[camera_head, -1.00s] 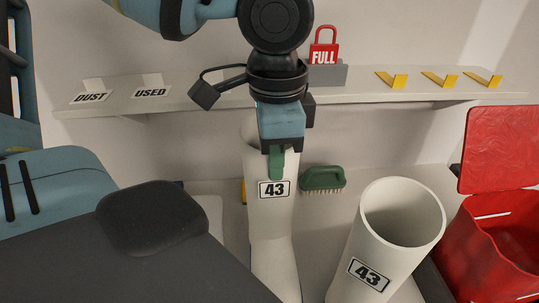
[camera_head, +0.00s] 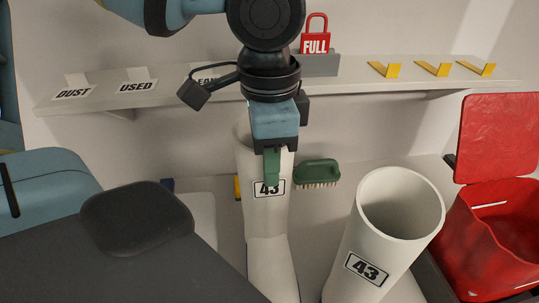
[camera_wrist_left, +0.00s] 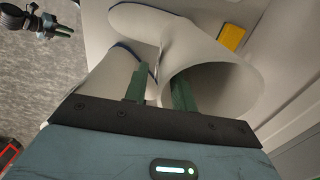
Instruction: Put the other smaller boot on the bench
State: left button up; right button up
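Two tall white boots stand upright, both labelled 43: the left boot (camera_head: 266,222) and the right boot (camera_head: 382,235), nearer and at the front. My left gripper (camera_head: 270,167) points down at the rim of the left boot. One green finger hangs in front of its shaft and overlaps the label's top edge. In the left wrist view, my left gripper's fingers (camera_wrist_left: 160,90) are apart: one outside the shaft, one inside the boot's opening (camera_wrist_left: 228,90). A gap shows between them. My right gripper (camera_wrist_left: 62,30) appears small at the upper left; its opening is unclear.
A wall shelf (camera_head: 215,92) behind carries DUST and USED labels, a red FULL padlock (camera_head: 315,36) and yellow hooks (camera_head: 432,69). A green brush (camera_head: 316,171) lies behind the boots. An open red box (camera_head: 492,240) stands close to the right boot.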

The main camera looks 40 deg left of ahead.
pick_arm(q)
jog(key=shift+r, duration=0.1)
